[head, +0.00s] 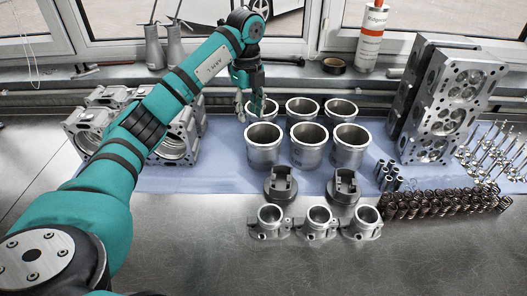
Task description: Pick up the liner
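Several silver cylinder liners stand upright in two rows on a blue cloth (212,172) in the middle of the head view. The front-left liner (263,152), front-middle liner (308,152) and front-right liner (349,152) are nearest. Behind them are the back-middle liner (301,109), the back-right liner (340,110) and a back-left liner (271,107), partly hidden. My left gripper (247,112) points down at the left side of the back-left liner. Its fingers look spread, with one near the liner's rim; whether they touch is unclear. My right gripper is not in view.
An engine block (85,125) stands at left, partly behind my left arm. A cylinder head (440,105) stands at right, near valves (490,155) and a row of springs (440,204). Pistons (281,184) and small round housings (318,220) sit in front. The bench front is clear.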

